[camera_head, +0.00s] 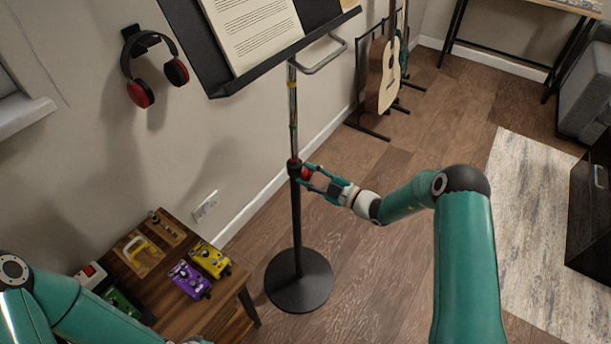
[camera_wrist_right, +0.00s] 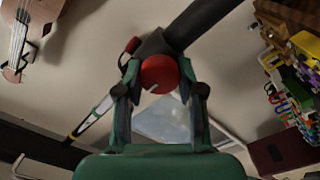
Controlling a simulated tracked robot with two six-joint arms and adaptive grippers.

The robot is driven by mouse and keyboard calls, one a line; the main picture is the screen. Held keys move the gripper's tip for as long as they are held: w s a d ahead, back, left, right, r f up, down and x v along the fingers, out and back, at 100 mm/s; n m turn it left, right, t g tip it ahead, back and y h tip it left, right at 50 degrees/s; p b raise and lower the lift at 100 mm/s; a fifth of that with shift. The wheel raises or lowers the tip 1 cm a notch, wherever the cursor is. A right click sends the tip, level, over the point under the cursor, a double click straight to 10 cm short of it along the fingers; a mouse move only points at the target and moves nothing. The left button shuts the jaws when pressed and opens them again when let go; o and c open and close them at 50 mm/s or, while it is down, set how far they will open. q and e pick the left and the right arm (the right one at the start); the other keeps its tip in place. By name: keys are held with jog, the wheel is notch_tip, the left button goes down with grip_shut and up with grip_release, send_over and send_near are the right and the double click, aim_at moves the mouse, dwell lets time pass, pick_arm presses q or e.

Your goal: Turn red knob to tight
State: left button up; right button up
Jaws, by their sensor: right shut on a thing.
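The red knob (camera_head: 305,171) sits on the black collar of the music stand's upright pole (camera_head: 296,222). My right gripper (camera_head: 311,176) reaches it from the right and is shut on it. In the right wrist view the round red knob (camera_wrist_right: 160,73) fills the space between the two fingertips of my right gripper (camera_wrist_right: 159,78). The fingers cover part of the knob in the head view. My left arm shows at the lower left, but its gripper is out of the picture.
The stand's round black base (camera_head: 299,283) rests on the wood floor. Its tilted tray holds a printed sheet (camera_head: 255,28). A low wooden table (camera_head: 217,312) with purple and yellow pedals stands to the left. Guitars (camera_head: 382,70) stand behind. The floor right of the base is clear.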

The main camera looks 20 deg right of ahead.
jog(key=shift+s+f, duration=0.15)
jog(key=shift+f, duration=0.3)
jog(key=o, duration=1.1)
jog(key=shift+d, duration=0.1)
jog(key=shift+o, duration=0.2)
jog(key=shift+r, duration=0.25)
jog(key=v, duration=1.1)
jog(key=shift+s+d, duration=0.3)
